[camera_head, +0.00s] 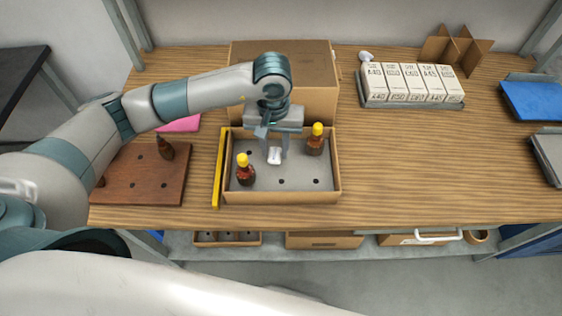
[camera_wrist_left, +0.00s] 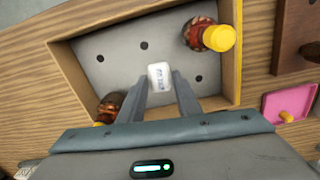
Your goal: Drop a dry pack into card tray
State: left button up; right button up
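The card tray (camera_head: 333,190) is a brown open box with a grey floor that has dark holes, in the middle of the table. My left gripper (camera_head: 274,154) reaches down into it. The pack also shows in the head view (camera_head: 274,156). I cannot tell whether it touches the tray floor. Two brown bottles with yellow caps stand in the tray, one front left (camera_head: 245,172) and one back right (camera_head: 315,140). My right gripper is out of view.
A large carton (camera_head: 290,62) stands behind the tray. A yellow bar (camera_head: 218,168) lies along its left side. Further left is a brown holed board (camera_head: 130,178) with dark bottles. White boxes (camera_head: 412,84) stand at the back right. The table right of the tray is clear.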

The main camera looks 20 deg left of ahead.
pick_arm(q)
jog(key=shift+o, duration=1.3)
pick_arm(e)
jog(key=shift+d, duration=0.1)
pick_arm(q)
jog(key=shift+r, duration=0.2)
jog(key=shift+r+b, duration=0.4)
jog(key=shift+r, duration=0.25)
notch_tip(320, 180, up, 16)
jog(key=b, duration=0.4)
jog(key=shift+f, duration=0.15)
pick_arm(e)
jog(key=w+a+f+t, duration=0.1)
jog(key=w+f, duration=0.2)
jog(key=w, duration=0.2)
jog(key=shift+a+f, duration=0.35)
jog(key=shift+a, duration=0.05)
